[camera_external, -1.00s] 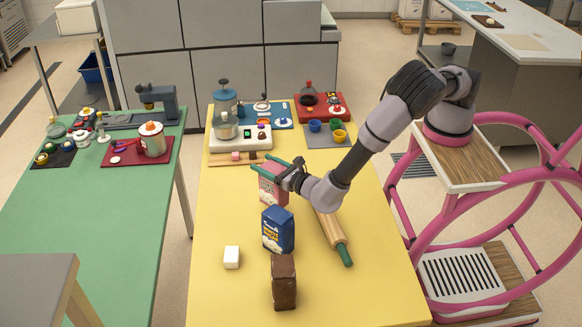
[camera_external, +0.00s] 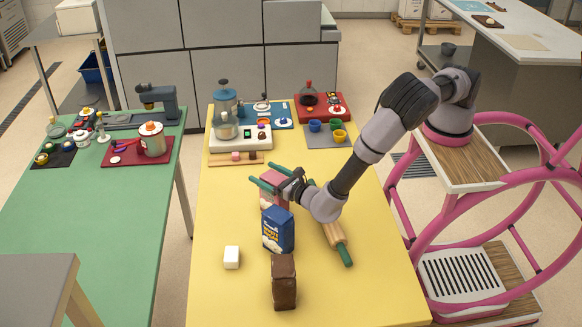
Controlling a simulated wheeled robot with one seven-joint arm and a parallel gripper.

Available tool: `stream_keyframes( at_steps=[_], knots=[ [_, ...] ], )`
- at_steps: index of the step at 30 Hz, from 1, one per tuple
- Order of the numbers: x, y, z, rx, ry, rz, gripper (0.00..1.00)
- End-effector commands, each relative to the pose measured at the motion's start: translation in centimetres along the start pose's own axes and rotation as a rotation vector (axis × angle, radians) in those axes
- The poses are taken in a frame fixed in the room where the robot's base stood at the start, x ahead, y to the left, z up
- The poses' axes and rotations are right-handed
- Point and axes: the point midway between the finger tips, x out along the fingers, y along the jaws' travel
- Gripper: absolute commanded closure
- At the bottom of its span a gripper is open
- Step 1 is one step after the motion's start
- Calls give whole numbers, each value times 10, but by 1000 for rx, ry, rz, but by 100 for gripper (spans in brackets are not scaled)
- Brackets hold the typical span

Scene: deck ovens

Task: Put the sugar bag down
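The pink bag (camera_external: 279,174), which I take to be the sugar bag, is upright over the yellow table (camera_external: 225,290), just behind a blue bag. My gripper (camera_external: 270,180) has its green fingers around the upper part of the pink bag, one on each side, and appears shut on it. The fingers and the blue bag hide part of the pink bag. I cannot tell whether its bottom touches the table.
The blue bag (camera_external: 278,231) stands close in front. A brown bag (camera_external: 284,281), a white block (camera_external: 232,257) and a rolling pin (camera_external: 337,240) are nearby. Toy kitchen items fill the table's far end. The left and front right of the table are clear.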

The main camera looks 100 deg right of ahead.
Motion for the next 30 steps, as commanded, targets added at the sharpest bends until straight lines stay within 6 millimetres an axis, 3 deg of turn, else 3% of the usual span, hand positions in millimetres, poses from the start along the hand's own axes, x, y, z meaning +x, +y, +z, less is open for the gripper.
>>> stream_keyframes(
  at_steps=[4, 8, 18, 22, 30],
  knots=[
    [0, 0, 3, 1, 0, 0, 2],
    [-15, 1, 2, 0, 1, 3, 2],
    [-86, 1, 2, 0, 0, 4, 2],
    [-106, 1, 2, 0, 0, 3, 2],
    [-120, -1, 3, 4, 3, -4, 2]
  ],
)
